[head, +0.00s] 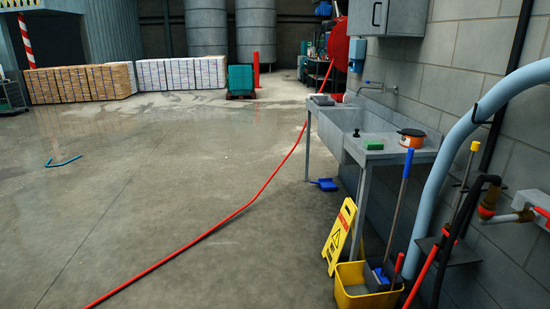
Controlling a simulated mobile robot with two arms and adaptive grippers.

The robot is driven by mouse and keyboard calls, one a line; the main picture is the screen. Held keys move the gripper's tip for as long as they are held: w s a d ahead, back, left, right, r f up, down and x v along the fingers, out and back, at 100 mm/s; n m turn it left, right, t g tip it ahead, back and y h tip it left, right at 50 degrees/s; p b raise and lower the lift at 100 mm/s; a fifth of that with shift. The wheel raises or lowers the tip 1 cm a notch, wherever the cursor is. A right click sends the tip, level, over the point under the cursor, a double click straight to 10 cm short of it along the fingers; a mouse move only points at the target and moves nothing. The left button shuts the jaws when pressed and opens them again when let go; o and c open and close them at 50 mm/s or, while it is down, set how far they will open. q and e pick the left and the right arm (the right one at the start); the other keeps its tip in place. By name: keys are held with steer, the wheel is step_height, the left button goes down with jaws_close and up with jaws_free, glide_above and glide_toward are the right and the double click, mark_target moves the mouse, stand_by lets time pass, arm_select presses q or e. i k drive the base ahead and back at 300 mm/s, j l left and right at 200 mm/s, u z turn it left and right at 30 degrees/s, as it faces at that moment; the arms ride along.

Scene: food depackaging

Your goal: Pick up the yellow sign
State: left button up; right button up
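The yellow sign (339,236) is a folding floor sign with black print and a warning triangle. It stands on the concrete floor in the lower right of the head view, tilted a little. It is just behind and left of a yellow mop bucket (352,297), close to the front leg of the sink table. The bucket's rim is close to the sign's lower edge; I cannot tell if they touch. Neither of my grippers is in view.
A sink table (387,157) stands along the right wall. A mop with a blue handle (402,190) leans out of the bucket. A red hose (215,227) crosses the floor. A blue dustpan (325,184) lies under the sink. The floor at left is mostly clear.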

mark_target(332, 250)
steer(key=i, duration=6.35)
steer(key=i+z, duration=0.2)
steer(key=i, duration=0.2)
steer(key=i+j+z, duration=0.15)
steer(key=i, duration=0.25)
steer(key=i+j+z, duration=0.2)
steer(key=i, duration=0.2)
steer(key=z, duration=1.8)
